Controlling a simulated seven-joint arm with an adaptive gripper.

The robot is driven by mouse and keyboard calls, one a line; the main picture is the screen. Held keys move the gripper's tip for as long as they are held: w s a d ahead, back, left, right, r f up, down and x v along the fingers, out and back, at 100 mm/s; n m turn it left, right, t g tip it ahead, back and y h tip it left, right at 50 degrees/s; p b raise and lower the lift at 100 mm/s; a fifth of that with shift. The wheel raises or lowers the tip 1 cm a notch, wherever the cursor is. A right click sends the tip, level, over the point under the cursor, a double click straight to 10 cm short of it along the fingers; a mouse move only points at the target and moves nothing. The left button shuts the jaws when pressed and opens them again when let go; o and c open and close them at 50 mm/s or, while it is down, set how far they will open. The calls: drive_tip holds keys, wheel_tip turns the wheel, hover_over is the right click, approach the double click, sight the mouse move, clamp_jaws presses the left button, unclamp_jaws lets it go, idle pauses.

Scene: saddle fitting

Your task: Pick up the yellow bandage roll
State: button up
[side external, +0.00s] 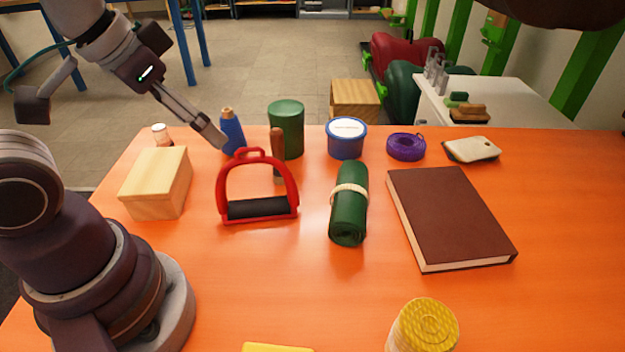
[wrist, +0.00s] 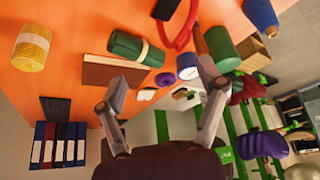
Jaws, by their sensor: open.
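The yellow bandage roll (side external: 424,326) stands upright at the near edge of the orange table in the side view, cut off by the bottom of the picture. In the wrist view the yellow roll (wrist: 32,47) is at the upper left, well apart from my gripper. My gripper (side external: 222,144) is above the far left part of the table, beside the blue bottle (side external: 231,131). In the wrist view my gripper's fingers (wrist: 160,80) are spread apart with nothing held between them.
A red stirrup (side external: 291,190), a green roll (side external: 348,218), a brown book (side external: 445,215), a wooden box (side external: 155,184), a green can (side external: 287,128), a blue tub (side external: 346,140) and purple tape (side external: 405,147) stand on the table. A yellow thing (side external: 277,348) shows at the near edge. The front middle is clear.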

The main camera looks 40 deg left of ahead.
sight(431, 323)
drive_tip(key=o, duration=0.3)
